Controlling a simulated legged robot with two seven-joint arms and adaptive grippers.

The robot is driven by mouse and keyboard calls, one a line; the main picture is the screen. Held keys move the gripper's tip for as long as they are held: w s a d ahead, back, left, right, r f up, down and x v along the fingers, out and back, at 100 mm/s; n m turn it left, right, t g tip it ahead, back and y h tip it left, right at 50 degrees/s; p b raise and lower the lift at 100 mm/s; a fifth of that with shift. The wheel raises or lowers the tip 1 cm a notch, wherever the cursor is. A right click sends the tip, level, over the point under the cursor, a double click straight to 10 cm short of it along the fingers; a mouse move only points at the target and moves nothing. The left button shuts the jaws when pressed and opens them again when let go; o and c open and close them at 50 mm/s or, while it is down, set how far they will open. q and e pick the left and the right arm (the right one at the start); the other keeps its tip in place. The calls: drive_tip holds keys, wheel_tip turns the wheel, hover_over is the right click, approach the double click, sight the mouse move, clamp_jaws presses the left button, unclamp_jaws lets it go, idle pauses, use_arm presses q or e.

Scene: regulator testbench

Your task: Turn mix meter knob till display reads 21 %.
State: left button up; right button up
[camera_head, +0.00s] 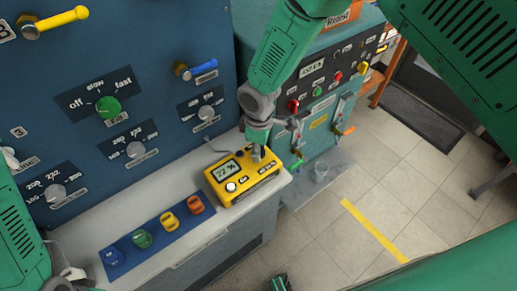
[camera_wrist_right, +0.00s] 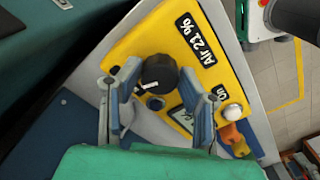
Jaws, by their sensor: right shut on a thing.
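The yellow mix meter (camera_head: 262,186) lies on the bench, its display (camera_head: 227,170) seeming to read 22 %. In the right wrist view its yellow face (camera_wrist_right: 137,45) fills the middle, with a printed label "Air 21 %" (camera_wrist_right: 195,40). The black knob (camera_wrist_right: 159,73) with a white pointer mark stands between the fingers of my right gripper (camera_wrist_right: 160,80), which is shut on it. In the head view this gripper (camera_head: 257,152) reaches down onto the meter's far end and hides the knob. The display (camera_wrist_right: 186,119) is partly covered by a finger in the wrist view.
A blue strip (camera_head: 157,229) with several coloured pieces lies left of the meter. A blue panel (camera_head: 150,75) with knobs rises behind the bench. The tiled floor is open.

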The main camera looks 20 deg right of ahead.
drive_tip(key=n, duration=0.6)
drive_tip(key=shift+w+r+n, duration=0.15)
drive_tip(key=shift+w+n, duration=0.05)
drive_tip(key=shift+n, duration=0.1)
drive_tip(key=n, duration=0.6)
drive_tip(key=shift+n, duration=0.3)
drive_tip(key=o, duration=1.1)
drive_tip(key=shift+s, duration=0.1)
wheel_tip(320, 180, up, 12)
drive_tip(key=shift+f, duration=0.15)
